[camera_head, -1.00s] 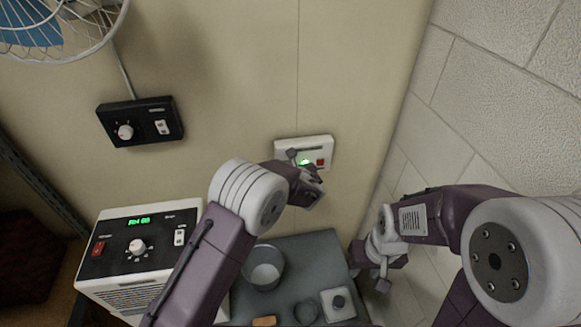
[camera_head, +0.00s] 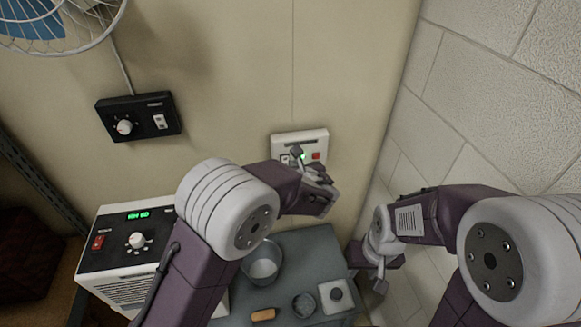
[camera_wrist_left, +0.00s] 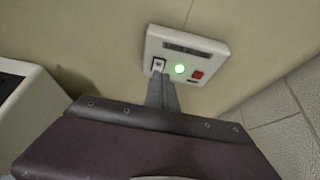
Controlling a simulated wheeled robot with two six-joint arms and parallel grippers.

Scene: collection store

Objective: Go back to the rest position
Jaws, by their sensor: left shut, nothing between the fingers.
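My left gripper (camera_head: 297,153) is in front of the white wall panel (camera_head: 281,138), with its fingers shut and empty. In the left wrist view the shut fingers (camera_wrist_left: 162,88) overlap the lower left of the panel (camera_wrist_left: 215,47), close to its white rocker switch (camera_wrist_left: 158,65). I cannot tell whether they touch it. The panel's green light (camera_wrist_left: 180,69) is lit beside a red switch (camera_wrist_left: 198,75). My right gripper (camera_head: 380,275) hangs low at the right, near the brick wall; its finger opening is not clear.
A black control box (camera_head: 140,118) and a fan (camera_head: 60,30) are on the wall at the left. A white unit with a green display (camera_head: 110,265) stands lower left. A grey table (camera_head: 310,250) holds a grey cup (camera_head: 263,265), a wooden-handled item (camera_head: 263,314) and small parts.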

